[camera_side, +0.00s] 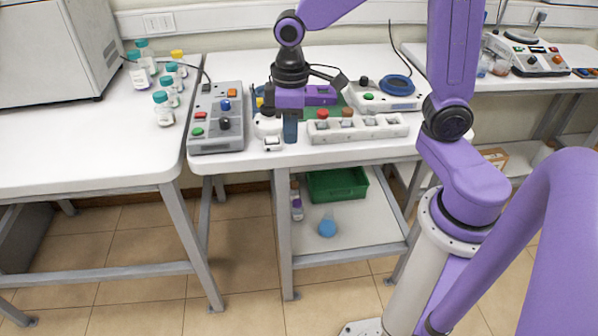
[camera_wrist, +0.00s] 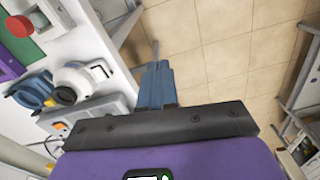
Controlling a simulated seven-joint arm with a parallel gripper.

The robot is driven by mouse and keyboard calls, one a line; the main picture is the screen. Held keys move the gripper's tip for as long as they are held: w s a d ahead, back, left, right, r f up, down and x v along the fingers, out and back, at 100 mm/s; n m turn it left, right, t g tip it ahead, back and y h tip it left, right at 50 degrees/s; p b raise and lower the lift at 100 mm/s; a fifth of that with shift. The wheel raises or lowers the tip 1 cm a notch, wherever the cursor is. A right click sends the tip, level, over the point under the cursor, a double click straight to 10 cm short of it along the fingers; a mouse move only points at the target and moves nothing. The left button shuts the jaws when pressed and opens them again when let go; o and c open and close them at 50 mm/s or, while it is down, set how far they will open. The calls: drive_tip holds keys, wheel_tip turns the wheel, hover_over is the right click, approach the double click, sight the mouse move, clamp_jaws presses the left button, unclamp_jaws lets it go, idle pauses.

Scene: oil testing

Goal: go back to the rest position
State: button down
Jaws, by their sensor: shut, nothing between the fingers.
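My gripper (camera_side: 290,130) is purple with blue fingers and hangs above the front edge of the middle table (camera_side: 330,153) in the side view. Its fingers point down, are shut together and hold nothing. In the wrist view the shut fingers (camera_wrist: 157,72) show over the table's edge and the tiled floor. A white device (camera_side: 266,126) stands just left of the fingers. It also shows left of the fingers in the wrist view (camera_wrist: 80,78).
A grey control box (camera_side: 222,108) with coloured buttons stands at the left of the middle table. A white rack (camera_side: 358,130) lies right of my gripper. Several capped bottles (camera_side: 163,108) stand on the left table. A green crate (camera_side: 337,184) sits on the lower shelf.

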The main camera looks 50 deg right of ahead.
drive_tip(key=s+d+n, duration=0.2)
drive_tip(key=s+n, duration=0.3)
drive_tip(key=s, duration=1.3)
drive_tip(key=shift+s+r, duration=0.2)
drive_tip(key=shift+s, duration=0.1)
drive_tip(key=shift+w, duration=0.1)
drive_tip(key=w+a+r+m, duration=0.2)
drive_tip(key=w+r+m, duration=0.1)
drive_tip(key=w+m, duration=1.05)
drive_tip(key=w+d+m, duration=0.4)
drive_tip(key=w, duration=0.4)
drive_tip(key=w+d+m, duration=0.3)
drive_tip(key=w+d, duration=0.2)
drive_tip(key=w, duration=0.4)
drive_tip(key=shift+w+d+m+t+y, duration=0.3)
drive_tip(key=shift+m+t+y, duration=0.05)
drive_tip(key=shift+t+y, duration=0.05)
drive_tip(key=shift+f, duration=0.1)
